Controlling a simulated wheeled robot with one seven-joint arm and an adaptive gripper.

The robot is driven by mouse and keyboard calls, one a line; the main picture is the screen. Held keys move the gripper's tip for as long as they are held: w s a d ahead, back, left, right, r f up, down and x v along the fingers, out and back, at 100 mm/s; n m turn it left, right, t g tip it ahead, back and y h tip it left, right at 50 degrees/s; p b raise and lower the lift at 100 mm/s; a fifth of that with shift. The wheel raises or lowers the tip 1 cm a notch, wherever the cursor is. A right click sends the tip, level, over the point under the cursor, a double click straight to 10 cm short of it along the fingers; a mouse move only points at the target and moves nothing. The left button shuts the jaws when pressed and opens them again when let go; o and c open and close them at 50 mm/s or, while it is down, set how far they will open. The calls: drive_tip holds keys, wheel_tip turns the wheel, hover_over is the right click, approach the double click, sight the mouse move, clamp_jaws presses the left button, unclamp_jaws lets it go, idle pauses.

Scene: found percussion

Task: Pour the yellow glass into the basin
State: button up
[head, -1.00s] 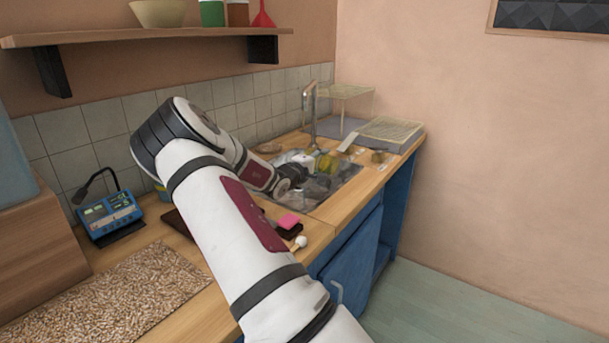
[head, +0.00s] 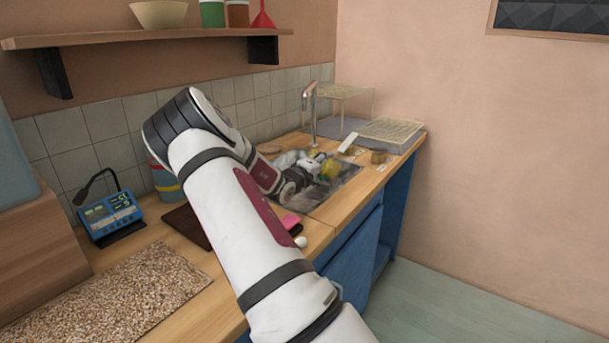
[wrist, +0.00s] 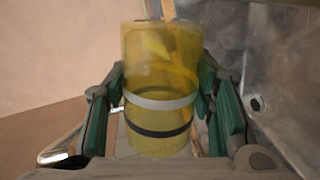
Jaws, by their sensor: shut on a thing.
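The see-through yellow glass (wrist: 162,85) stands between the green-padded fingers of my gripper (wrist: 162,112) in the wrist view, with a pale band and a dark band round it. My gripper is shut on it. In the head view the yellow glass (head: 331,168) shows over the metal basin (head: 318,196), just past my gripper (head: 315,170). The basin wall also fills the right of the wrist view (wrist: 285,70). The glass's contents are blurred, and I cannot tell its exact tilt. My arm hides part of the basin.
A tap (head: 313,112) rises behind the basin. A pink block (head: 290,221) and a blue device (head: 108,216) lie along the counter.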

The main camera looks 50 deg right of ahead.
sight(336, 163)
drive_tip(key=shift+s+d+r+m+p, duration=0.1)
drive_tip(key=shift+s+r+m+p, duration=0.2)
drive_tip(key=shift+s, duration=0.15)
drive_tip(key=shift+r+m, duration=0.2)
drive_tip(key=shift+m, duration=0.5)
drive_tip(key=shift+r+m+t+b, duration=0.2)
drive_tip(key=shift+m+t+b, duration=0.35)
drive_tip(key=shift+m, duration=0.55)
drive_tip(key=shift+r+m+b, duration=0.35)
drive_tip(key=shift+m+b, duration=0.7)
drive_tip(key=shift+m, duration=0.15)
drive_tip(key=m+b, duration=0.1)
drive_tip(key=s+r+m+b, duration=0.1)
drive_tip(key=s+m+b, duration=0.1)
drive_tip(key=shift+r+m+t+h+b, duration=0.25)
drive_tip(key=shift+m+h+b, duration=0.05)
drive_tip(key=shift+m+h, duration=0.1)
drive_tip(key=shift+s+d+r+m+b, duration=0.1)
drive_tip(key=shift+s+r+m+b, duration=0.3)
drive_tip(key=shift+m+b, duration=0.6)
drive_tip(key=shift+s+r+m+b, duration=0.4)
drive_tip(key=shift+m+b, duration=0.3)
drive_tip(key=shift+b, duration=0.45)
drive_tip(key=shift+s, duration=0.15)
